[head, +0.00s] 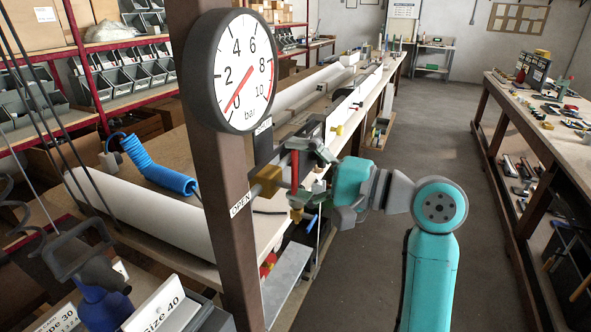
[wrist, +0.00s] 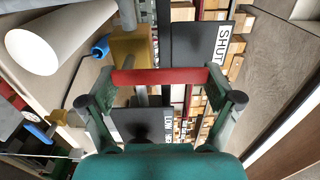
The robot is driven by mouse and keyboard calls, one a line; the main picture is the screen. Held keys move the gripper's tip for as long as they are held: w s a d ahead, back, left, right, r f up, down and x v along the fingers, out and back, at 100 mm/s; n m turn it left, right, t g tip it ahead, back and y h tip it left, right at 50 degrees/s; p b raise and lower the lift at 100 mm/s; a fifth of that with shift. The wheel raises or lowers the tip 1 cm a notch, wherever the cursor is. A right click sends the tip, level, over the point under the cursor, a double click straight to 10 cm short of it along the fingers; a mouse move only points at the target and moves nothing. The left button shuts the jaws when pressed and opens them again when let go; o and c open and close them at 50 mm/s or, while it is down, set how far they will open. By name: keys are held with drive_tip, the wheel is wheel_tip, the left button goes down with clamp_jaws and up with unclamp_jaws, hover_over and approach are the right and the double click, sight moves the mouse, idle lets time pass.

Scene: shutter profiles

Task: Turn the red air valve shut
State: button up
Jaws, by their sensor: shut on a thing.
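The red valve handle (wrist: 160,77) lies across the wrist view between my two fingertips. In the head view the red handle (head: 295,172) stands roughly upright, partly hidden by my gripper (head: 309,165). My gripper (wrist: 160,84) is shut on the handle's two ends. The brass valve body (head: 266,182) is left of the handle, beside the brown post; it also shows in the wrist view (wrist: 131,46). A SHUT sign (wrist: 221,44) is at the upper right of the wrist view. An OPEN label (head: 240,204) is on the post.
A round pressure gauge (head: 235,72) is on the brown post (head: 228,185); its red needle points near 0. A blue coiled hose (head: 155,165) and a long white profile (head: 150,215) lie on the left bench. The floor aisle (head: 400,130) at right is clear.

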idle(0.3)
drive_tip(key=o, duration=1.4)
drive_tip(key=v, duration=1.2)
